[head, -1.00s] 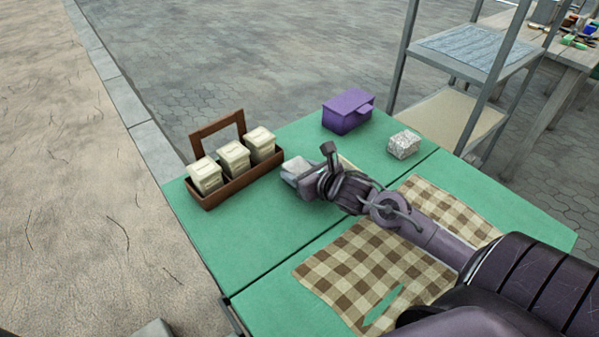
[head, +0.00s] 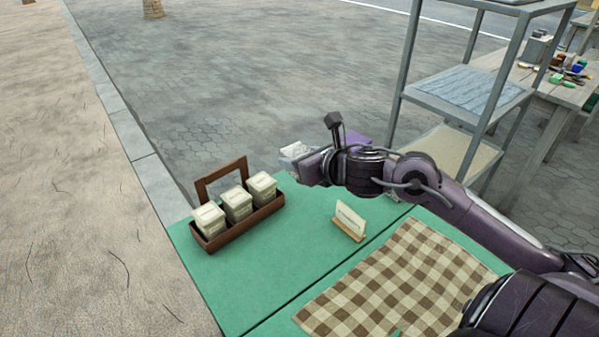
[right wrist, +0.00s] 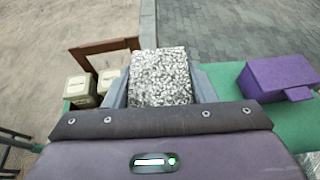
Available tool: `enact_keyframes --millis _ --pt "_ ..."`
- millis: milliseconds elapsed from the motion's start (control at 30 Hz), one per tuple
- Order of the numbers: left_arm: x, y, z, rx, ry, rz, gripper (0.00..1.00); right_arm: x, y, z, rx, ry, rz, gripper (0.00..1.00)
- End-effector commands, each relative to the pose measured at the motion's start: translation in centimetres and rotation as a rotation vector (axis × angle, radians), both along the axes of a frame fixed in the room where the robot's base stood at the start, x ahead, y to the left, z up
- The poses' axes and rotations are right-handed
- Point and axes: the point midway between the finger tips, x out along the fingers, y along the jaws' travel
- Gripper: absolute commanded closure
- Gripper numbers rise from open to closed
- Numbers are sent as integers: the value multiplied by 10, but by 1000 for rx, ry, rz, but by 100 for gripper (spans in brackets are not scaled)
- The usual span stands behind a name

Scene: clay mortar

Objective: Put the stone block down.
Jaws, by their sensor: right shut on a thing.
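The stone block (right wrist: 160,78) is speckled grey and white. It sits between the fingers of my right gripper (right wrist: 160,98) in the right wrist view. In the head view my right gripper (head: 300,165) holds the block (head: 294,150) raised near the far edge of the green table (head: 290,245); its lower part is hidden by the gripper. My left gripper is not in view.
A brown carrier (head: 240,227) with three pale containers stands at the table's left. A card in a wooden stand (head: 349,221) is mid-table, by a checked cloth (head: 390,285). A purple box (right wrist: 280,78) is at the right of the wrist view, a grey shelf (head: 478,88) beyond.

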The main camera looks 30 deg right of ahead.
Motion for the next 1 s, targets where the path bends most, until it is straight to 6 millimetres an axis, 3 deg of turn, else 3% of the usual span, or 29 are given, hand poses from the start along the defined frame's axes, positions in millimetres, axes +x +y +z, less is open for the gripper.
enact_keyframes --millis 33,333,467,567,700,800,933,1000 --pt "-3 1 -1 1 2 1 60 0 0 10 -2 -4 1 91" --pt "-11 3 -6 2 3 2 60 0 1 22 2 -4 -6 91" --pt "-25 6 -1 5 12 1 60 0 10 38 8 -6 -35 91" --pt "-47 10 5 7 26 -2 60 1 29 63 10 -9 -66 91" --pt "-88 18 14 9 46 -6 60 3 72 112 5 -14 -86 91" --pt "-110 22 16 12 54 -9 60 3 97 138 2 -14 -87 91" --pt "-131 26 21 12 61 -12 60 2 123 168 6 -11 -81 91" --pt "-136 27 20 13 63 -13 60 1 130 173 7 -5 -79 91"
